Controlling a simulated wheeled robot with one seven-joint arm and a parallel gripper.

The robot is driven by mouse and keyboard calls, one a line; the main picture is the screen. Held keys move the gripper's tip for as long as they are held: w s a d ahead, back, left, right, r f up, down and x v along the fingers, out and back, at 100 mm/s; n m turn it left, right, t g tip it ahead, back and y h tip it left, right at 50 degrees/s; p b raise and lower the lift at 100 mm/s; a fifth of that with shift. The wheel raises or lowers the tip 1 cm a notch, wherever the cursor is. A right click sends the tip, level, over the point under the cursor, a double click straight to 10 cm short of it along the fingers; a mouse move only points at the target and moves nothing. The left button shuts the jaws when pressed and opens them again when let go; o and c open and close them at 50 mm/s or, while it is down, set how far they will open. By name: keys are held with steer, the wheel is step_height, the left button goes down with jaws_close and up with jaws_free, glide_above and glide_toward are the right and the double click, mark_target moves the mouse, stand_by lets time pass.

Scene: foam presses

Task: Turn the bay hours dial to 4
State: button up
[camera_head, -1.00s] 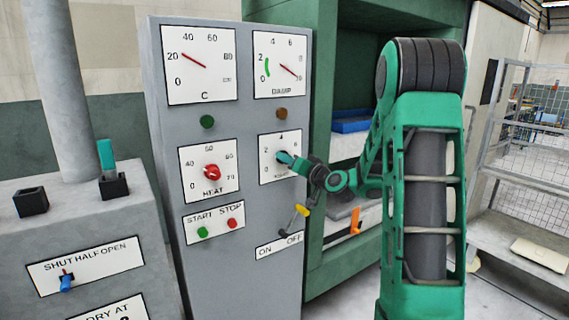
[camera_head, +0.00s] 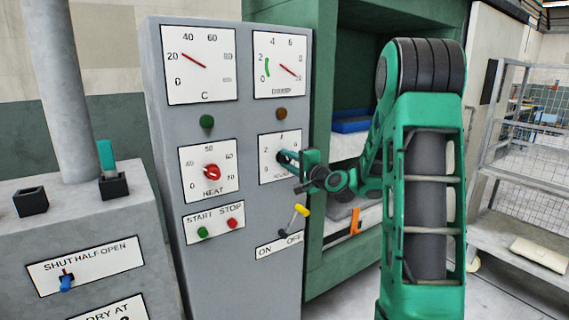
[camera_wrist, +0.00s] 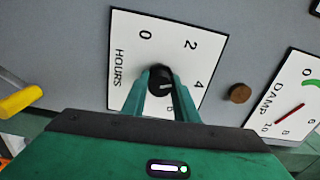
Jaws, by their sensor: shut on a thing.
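The bay hours dial is a small black knob (camera_wrist: 160,79) on a white scale plate (camera_wrist: 128,75) marked HOURS, which appears turned on its side in the wrist view. A short white mark on the knob points roughly right, towards the 4, but it is small and its exact reading is unclear. My gripper (camera_wrist: 160,84) is shut on the knob, with one green finger on each side. In the head view the gripper (camera_head: 290,157) reaches the plate (camera_head: 268,174) from the right and hides most of the knob.
The HEAT dial (camera_head: 211,171) is left of the hours plate. The DAMP gauge (camera_head: 279,66) and a brown lamp (camera_head: 282,114) are above it. A yellow-tipped ON/OFF lever (camera_head: 301,211) sticks out just below my gripper. The green press frame (camera_head: 322,100) stands at the right.

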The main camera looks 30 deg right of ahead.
steer(key=shift+s+f+m, duration=0.1)
steer(key=shift+f+m, duration=0.05)
steer(key=shift+m, duration=0.95)
steer(key=shift+f+m, duration=0.1)
steer(key=shift+m, duration=1)
steer(key=o, duration=1)
steer(key=shift+d, duration=0.1)
steer(key=shift+o, duration=0.2)
steer(key=shift+r, duration=0.1)
steer(key=s, duration=1)
steer(key=shift+s, duration=0.3)
steer(key=shift+d, duration=0.1)
